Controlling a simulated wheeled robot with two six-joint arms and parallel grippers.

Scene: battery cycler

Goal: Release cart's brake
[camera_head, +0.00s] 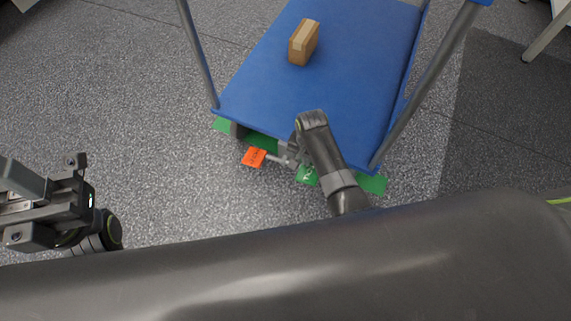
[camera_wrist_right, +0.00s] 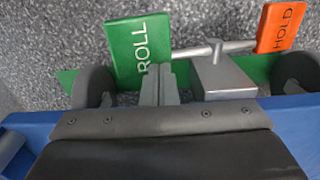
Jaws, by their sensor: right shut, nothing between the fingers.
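The cart's brake is at the near edge of the blue cart (camera_head: 340,105). It has an orange HOLD pedal (camera_head: 255,157) on the left and a green ROLL pedal (camera_head: 307,175), partly hidden by my right arm. In the right wrist view the ROLL pedal (camera_wrist_right: 138,50) and HOLD pedal (camera_wrist_right: 281,27) sit at opposite ends of a metal bar on a silver bracket (camera_wrist_right: 222,77). My right gripper (camera_wrist_right: 158,85) is shut and empty, with its fingertips right by the ROLL pedal's edge; I cannot tell whether they touch. My left gripper (camera_head: 40,205) is far left, away from the cart, its fingers unclear.
A wooden block (camera_head: 304,42) lies on the cart's deck. Grey posts (camera_head: 198,55) rise at the cart's sides. Dark wheels (camera_wrist_right: 92,86) flank the brake. The grey speckled floor (camera_head: 120,90) left of the cart is clear.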

